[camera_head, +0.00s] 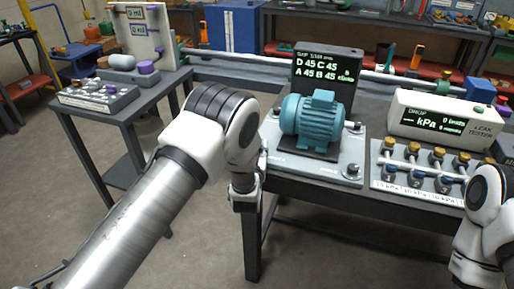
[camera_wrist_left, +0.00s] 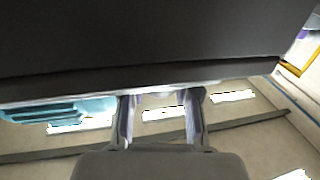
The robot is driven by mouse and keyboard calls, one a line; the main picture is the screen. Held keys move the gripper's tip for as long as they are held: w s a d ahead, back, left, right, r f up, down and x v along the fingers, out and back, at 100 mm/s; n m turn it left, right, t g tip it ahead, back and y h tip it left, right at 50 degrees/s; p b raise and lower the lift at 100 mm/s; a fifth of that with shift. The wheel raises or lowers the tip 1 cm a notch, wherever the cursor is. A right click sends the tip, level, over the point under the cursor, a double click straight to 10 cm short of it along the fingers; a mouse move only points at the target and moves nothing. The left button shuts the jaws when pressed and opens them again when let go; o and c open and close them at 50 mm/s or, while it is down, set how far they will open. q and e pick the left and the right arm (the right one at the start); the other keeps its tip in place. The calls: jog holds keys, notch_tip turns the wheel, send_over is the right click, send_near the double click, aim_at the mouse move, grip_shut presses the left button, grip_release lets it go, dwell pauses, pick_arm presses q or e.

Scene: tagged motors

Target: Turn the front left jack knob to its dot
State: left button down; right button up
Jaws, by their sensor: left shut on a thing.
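A teal motor (camera_head: 310,118) sits on a light grey base plate (camera_head: 322,172) with dark jack knobs at its corners. The front right knob (camera_head: 353,169) and back right knob (camera_head: 357,127) show. The front left knob is hidden behind my left arm in the head view. My left gripper is at the plate's front left corner, its fingers hidden there. In the left wrist view my left gripper (camera_wrist_left: 160,100) has both fingers reaching up to a dark underside, shut at the front left knob; the knob and its dot cannot be made out. My right gripper is out of view.
A dark display (camera_head: 327,72) behind the motor shows D 45, C 45, A 45, B 45. A leak tester (camera_head: 442,122) and a valve manifold (camera_head: 425,181) stand to the right. A side table (camera_head: 128,107) with a panel is at left. Open floor lies in front.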

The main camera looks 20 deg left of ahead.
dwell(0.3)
pick_arm(q)
jog(key=c, duration=0.8)
grip_release()
jog(key=s+d, duration=0.2)
jog(key=s, duration=0.9)
jog(key=shift+s, duration=0.35)
